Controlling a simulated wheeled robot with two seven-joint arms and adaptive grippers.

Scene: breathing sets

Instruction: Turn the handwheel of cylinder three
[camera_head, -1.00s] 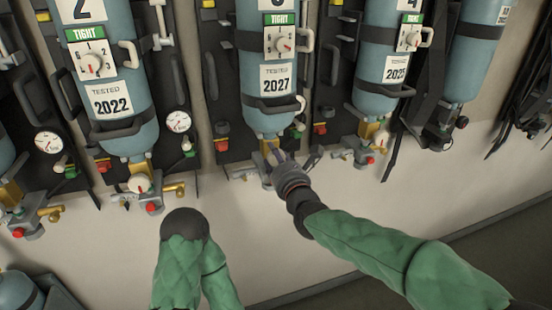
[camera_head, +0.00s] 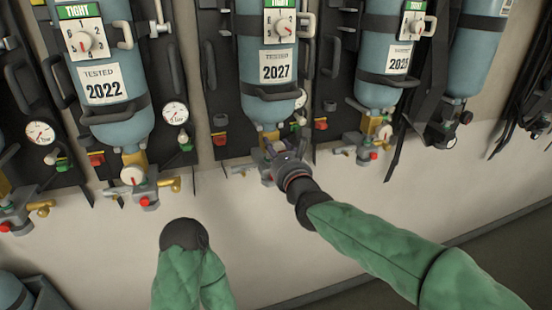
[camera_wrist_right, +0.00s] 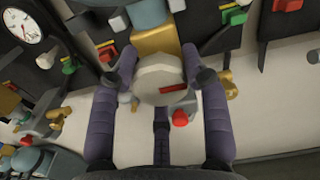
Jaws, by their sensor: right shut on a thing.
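Cylinder three (camera_head: 268,70) is the blue middle cylinder with the 2027 label, strapped upright to its dark backplate. My right gripper (camera_head: 275,150) is at the valve under it and hides most of the handwheel there. In the right wrist view the handwheel (camera_wrist_right: 160,82) is a pale faceted disc with a red mark, below a brass block (camera_wrist_right: 155,40). The purple fingers of my right gripper (camera_wrist_right: 160,85) are shut on it from both sides. My left arm shows at the bottom of the head view, but its gripper is not visible.
Cylinder 2022 (camera_head: 105,65) hangs to the left, with its own handwheel (camera_head: 132,175) and gauge (camera_head: 175,112). Another cylinder (camera_head: 391,45) hangs to the right. A red valve part (camera_wrist_right: 180,118) and brass fitting (camera_wrist_right: 228,85) sit close to my fingers. The wall below is bare.

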